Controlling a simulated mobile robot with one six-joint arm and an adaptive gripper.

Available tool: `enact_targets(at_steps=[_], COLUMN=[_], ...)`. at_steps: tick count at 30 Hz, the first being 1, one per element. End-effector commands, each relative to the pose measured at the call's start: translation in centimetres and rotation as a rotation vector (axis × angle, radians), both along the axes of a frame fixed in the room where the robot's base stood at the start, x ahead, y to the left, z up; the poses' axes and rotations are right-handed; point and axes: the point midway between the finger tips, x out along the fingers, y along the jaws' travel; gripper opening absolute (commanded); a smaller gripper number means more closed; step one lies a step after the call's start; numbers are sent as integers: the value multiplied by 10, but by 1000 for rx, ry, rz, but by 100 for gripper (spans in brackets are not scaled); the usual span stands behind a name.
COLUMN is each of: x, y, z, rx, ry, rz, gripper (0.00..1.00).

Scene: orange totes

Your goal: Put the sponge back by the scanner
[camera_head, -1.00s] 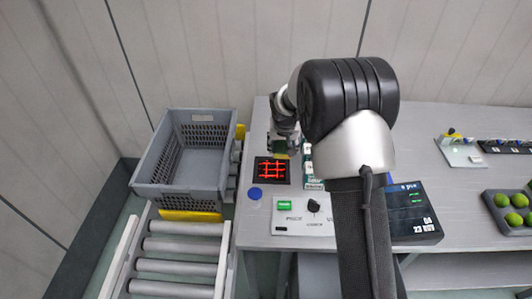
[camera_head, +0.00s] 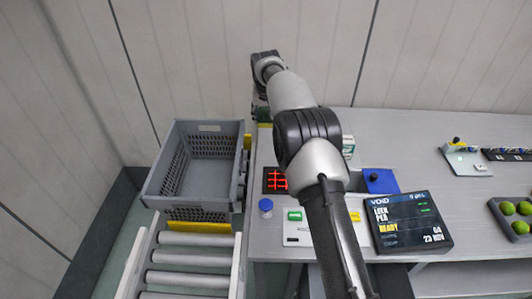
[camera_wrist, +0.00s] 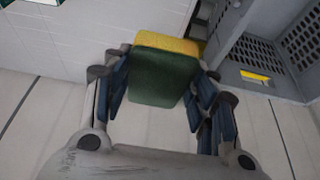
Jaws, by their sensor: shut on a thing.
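The sponge (camera_wrist: 163,78), green with a yellow layer, is between the fingers of my gripper (camera_wrist: 160,62) in the wrist view. My gripper is shut on it. I cannot tell whether the sponge touches the counter.
A grey crate (camera_head: 163,193) stands on the left by the roller conveyor (camera_head: 190,258). A blue round item (camera_head: 266,206), a control panel with a green button (camera_head: 294,216) and a dark display (camera_head: 410,222) are in front. My arm hides part of the counter (camera_head: 400,140).

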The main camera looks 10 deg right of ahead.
Motion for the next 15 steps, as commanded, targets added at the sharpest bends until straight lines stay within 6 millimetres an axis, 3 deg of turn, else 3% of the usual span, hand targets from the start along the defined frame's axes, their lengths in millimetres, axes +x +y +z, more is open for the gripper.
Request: enact_targets(at_steps=[1, 9, 15], x=[-1, -1, 0], y=[0, 0, 0], z=[-21, -89, -110], rx=[0, 0, -1], ry=[6, 4, 0], rz=[1, 0, -1], gripper=[34, 34, 34])
